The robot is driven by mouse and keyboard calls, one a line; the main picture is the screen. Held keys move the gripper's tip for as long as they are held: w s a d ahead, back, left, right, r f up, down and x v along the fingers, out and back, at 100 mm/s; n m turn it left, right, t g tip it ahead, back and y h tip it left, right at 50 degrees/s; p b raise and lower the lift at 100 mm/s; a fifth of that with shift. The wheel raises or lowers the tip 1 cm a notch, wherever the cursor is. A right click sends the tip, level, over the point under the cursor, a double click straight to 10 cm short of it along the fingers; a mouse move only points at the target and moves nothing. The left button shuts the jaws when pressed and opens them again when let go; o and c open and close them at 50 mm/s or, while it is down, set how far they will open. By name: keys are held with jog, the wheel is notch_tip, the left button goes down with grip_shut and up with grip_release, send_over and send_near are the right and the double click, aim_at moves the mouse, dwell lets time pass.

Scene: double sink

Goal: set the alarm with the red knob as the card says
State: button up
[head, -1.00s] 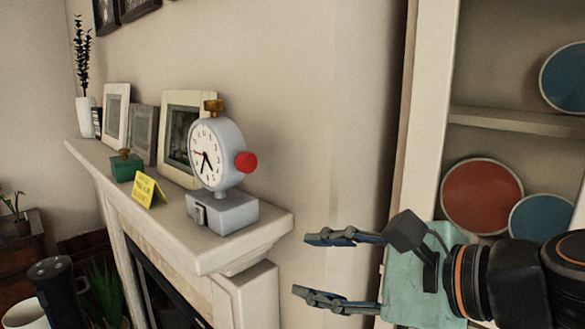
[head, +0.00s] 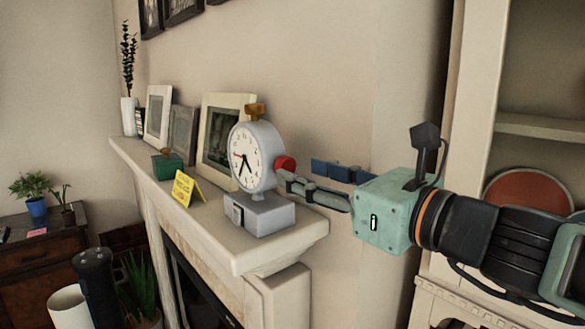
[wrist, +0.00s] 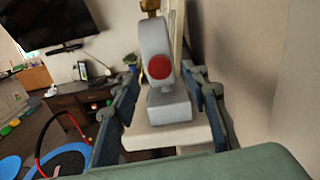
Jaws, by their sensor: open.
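The grey alarm clock (head: 258,158) stands upright on a grey base block (head: 262,214) near the right end of the mantel. Its red knob (head: 285,163) sticks out on the right side, and a brass knob (head: 255,111) is on top. The yellow card (head: 186,187) stands on the mantel left of the clock; its text is too small to read. My gripper (head: 298,172) is open beside the red knob, its fingertips close to it. In the wrist view, the red knob (wrist: 159,67) shows between the two spread fingers; I cannot tell whether they touch it.
A green box (head: 167,164) and several picture frames (head: 219,140) stand on the mantel (head: 290,246) behind and left of the clock. The wall is close behind the gripper. A cabinet with plates (head: 528,190) is at the right.

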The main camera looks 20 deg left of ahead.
aim_at(289, 168)
jog(key=shift+x, duration=2.05)
grip_shut()
jog(key=shift+f, duration=0.1)
jog(key=shift+n+b, duration=5.8)
jog(key=shift+b, duration=2.15)
